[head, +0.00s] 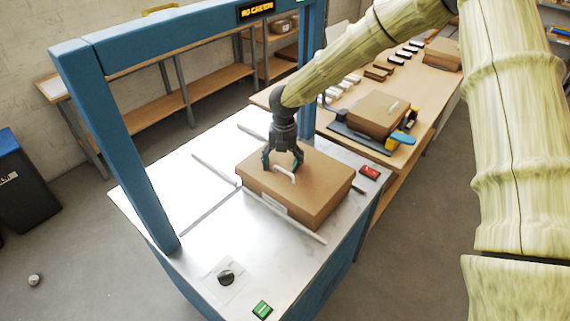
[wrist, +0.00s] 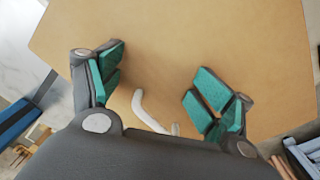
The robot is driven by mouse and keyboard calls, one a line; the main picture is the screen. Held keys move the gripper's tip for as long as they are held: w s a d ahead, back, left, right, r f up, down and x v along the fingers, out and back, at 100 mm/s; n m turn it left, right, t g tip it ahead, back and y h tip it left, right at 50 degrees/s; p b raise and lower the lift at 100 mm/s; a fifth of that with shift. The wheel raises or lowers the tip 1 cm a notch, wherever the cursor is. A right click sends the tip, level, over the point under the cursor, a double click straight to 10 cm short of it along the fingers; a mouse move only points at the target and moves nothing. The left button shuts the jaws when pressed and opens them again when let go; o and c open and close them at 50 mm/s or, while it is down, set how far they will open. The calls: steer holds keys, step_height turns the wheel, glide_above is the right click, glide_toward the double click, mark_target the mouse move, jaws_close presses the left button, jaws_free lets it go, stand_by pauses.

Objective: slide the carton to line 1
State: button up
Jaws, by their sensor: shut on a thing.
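The brown carton (head: 310,190) lies flat on the white top of the blue-framed machine (head: 200,245), to the right of the blue arch. It has a white handle (head: 286,175) on top and a pale label on its front side. My gripper (head: 283,163) is over the carton's top, with its fingers down at the handle. In the wrist view, the teal finger pads (wrist: 160,85) stand apart on either side of the handle (wrist: 150,112), above the carton top (wrist: 170,40). Contact with the handle is hard to see. Thin pale strips (head: 208,165) cross the machine top; no line number is readable.
A sign on the arch (head: 255,10) seems to read "NO CARTON". A dark knob (head: 226,278), a green button (head: 262,309) and a red switch (head: 370,172) sit on the machine top. The machine top left of the carton is clear.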

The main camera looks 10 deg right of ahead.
mark_target(271, 161)
steer(key=shift+w+a+f, duration=0.2)
steer(key=shift+w+a, duration=0.55)
steer(key=shift+w, duration=0.05)
steer(key=shift+w+a+f, duration=0.15)
steer(key=shift+w+a, duration=0.55)
steer(key=shift+w, duration=0.2)
steer(key=shift+c, duration=0.2)
steer(key=shift+w+a+p, duration=0.25)
steer(key=shift+w+a, duration=0.1)
steer(key=shift+w, duration=0.4)
steer(key=shift+w+a+p, duration=0.2)
steer(key=shift+w+a, duration=0.15)
steer(key=shift+w, duration=0.4)
steer(key=shift+c, duration=0.3)
steer(key=o, duration=1.1)
steer(key=shift+w, duration=0.15)
steer(key=shift+c, duration=0.2)
steer(key=shift+o, duration=0.6)
steer(key=shift+w+a+f, duration=0.1)
steer(key=shift+w+f, duration=0.05)
steer(key=shift+w, duration=0.1)
steer(key=shift+s+r, duration=0.15)
steer(key=shift+r, duration=0.15)
